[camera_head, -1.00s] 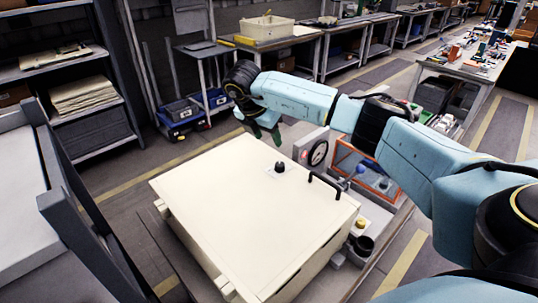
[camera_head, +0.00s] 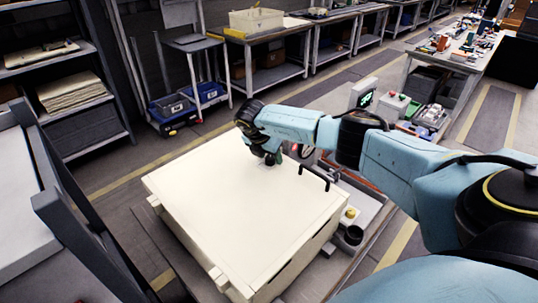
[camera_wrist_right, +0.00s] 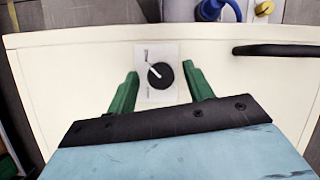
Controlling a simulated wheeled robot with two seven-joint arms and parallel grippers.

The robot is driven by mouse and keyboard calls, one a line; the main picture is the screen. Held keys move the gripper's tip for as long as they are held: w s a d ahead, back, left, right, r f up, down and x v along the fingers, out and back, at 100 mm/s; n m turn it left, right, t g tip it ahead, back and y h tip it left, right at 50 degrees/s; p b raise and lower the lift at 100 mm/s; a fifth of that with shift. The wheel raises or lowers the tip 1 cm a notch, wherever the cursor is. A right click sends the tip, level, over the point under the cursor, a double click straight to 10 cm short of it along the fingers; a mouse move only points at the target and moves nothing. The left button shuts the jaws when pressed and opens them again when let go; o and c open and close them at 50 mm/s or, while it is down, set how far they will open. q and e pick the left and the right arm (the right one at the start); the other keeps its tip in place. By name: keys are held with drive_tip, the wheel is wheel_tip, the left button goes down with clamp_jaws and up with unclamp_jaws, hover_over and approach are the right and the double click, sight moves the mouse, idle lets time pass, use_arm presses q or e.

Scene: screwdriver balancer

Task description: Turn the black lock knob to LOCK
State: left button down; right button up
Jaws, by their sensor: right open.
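The black lock knob (camera_wrist_right: 160,76) sits on a small pale label plate (camera_wrist_right: 171,52) on the cream box lid (camera_wrist_right: 80,75) in the right wrist view. A light pointer mark on the knob points to the upper left; the lettering on the plate is too small to read. My right gripper (camera_wrist_right: 163,84) is open, with its green fingers on either side of the knob and a gap on each side. In the head view my right gripper (camera_head: 269,160) is over the lid (camera_head: 230,215) and mostly hides the knob. My left gripper is not in view.
A black bar handle (camera_head: 315,176) stands on the lid to the right of my gripper. A yellow button (camera_head: 351,213) and other equipment line the box's right side. A grey rack (camera_head: 60,200) stands at the left. The near part of the lid is clear.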

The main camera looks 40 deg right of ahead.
drive_tip(key=shift+c, duration=0.7)
drive_tip(key=c, duration=0.8)
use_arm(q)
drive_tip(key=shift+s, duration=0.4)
use_arm(e)
drive_tip(key=shift+c, duration=0.2)
